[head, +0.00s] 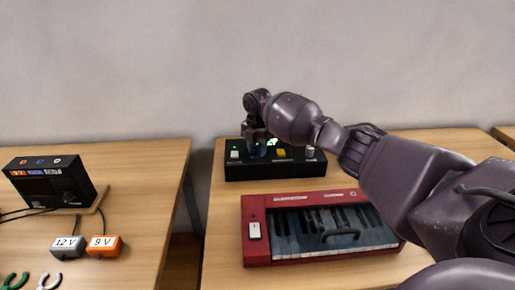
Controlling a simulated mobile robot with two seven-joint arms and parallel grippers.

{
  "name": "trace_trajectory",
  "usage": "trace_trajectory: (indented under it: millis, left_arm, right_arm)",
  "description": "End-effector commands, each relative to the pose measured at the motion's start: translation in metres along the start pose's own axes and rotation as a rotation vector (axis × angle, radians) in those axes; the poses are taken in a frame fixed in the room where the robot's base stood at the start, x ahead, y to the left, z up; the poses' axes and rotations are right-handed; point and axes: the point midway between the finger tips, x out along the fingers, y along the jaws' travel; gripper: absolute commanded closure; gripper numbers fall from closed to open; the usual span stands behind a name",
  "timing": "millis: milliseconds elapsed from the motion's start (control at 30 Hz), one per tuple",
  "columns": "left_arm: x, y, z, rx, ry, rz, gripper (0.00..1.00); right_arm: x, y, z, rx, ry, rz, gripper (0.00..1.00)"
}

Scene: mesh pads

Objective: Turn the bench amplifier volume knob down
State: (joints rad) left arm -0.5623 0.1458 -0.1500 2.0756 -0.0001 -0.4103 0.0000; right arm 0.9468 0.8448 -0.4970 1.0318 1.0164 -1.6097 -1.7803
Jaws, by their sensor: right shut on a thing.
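A low black box with several small controls (284,170) sits at the back of the right table, and I take it to be the bench amplifier. White and yellow controls show along its top. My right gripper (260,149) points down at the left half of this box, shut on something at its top. A small bluish part shows at the fingertips, and I take it to be the volume knob; the gripper mostly hides it, so its setting cannot be read. My left gripper is not in view.
A red keyboard (257,260) lies in front of the black box. On the left table stand another black device with a knob (45,180), a 12 V block (68,248) and a 9 V block (105,247). A gap separates the tables.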

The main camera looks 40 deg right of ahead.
Motion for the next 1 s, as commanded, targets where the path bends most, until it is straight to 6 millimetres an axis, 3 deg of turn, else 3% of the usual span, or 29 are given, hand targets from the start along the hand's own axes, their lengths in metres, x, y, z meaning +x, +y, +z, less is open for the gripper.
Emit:
trace_trajectory:
  millis: [100, 133, 300, 667, 1000]
  left_arm:
    - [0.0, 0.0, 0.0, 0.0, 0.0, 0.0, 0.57]
    - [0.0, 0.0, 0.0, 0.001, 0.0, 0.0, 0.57]
    - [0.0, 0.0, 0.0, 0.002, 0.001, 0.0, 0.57]
    - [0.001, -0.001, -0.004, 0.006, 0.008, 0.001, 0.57]
    - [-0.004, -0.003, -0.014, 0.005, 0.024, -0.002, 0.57]
  right_arm:
    - [0.003, 0.0, -0.002, -0.002, 0.005, -0.003, 0.95]
    - [0.003, 0.0, -0.002, -0.002, 0.005, -0.004, 0.7]
    - [0.002, 0.0, -0.002, -0.001, 0.003, -0.002, 0.46]
    - [-0.006, 0.0, 0.0, 0.0, 0.0, 0.001, 0.46]
    - [-0.064, 0.001, 0.0, 0.0, -0.001, 0.005, 0.46]
